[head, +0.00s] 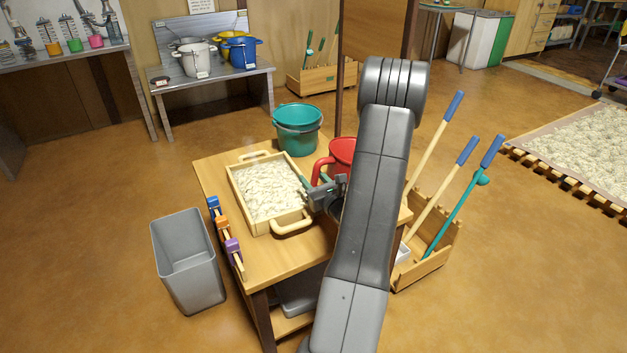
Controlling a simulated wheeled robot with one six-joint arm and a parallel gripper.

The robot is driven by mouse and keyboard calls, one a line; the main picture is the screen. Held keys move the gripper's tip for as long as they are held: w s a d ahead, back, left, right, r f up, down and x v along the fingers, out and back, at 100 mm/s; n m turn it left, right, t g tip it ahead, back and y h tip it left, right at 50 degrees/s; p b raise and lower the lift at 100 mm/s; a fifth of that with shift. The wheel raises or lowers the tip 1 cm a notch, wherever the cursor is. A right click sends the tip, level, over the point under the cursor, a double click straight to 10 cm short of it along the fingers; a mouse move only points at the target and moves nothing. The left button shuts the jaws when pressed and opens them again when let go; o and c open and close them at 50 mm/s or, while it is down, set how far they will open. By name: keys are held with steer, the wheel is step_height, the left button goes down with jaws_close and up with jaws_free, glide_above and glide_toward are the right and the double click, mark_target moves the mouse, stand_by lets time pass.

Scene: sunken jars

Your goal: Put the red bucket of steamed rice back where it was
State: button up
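The red bucket (342,150) is on or just above the wooden table, right of centre, behind my arm. Its red side handle (318,168) sticks out to the left. My arm hides most of the bucket, and I cannot see what is inside it. My gripper (313,187) is right at the handle, between the bucket and the tray. The view is too small and crowded to tell whether its fingers are closed on the handle or apart from it.
The table (265,262) holds a wooden tray (235,205) of white rice and a teal bucket (298,135). Colored clips line its left edge. A grey bin (183,245) stands left, a tool rack (440,255) right. A metal bench (230,80) with white and blue buckets stands behind.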

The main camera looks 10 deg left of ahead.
steer(key=shift+r+p, duration=0.5)
steer(key=shift+p, duration=0.05)
steer(key=p+v, duration=0.1)
steer(key=v, duration=1.1)
steer(key=shift+f, duration=0.15)
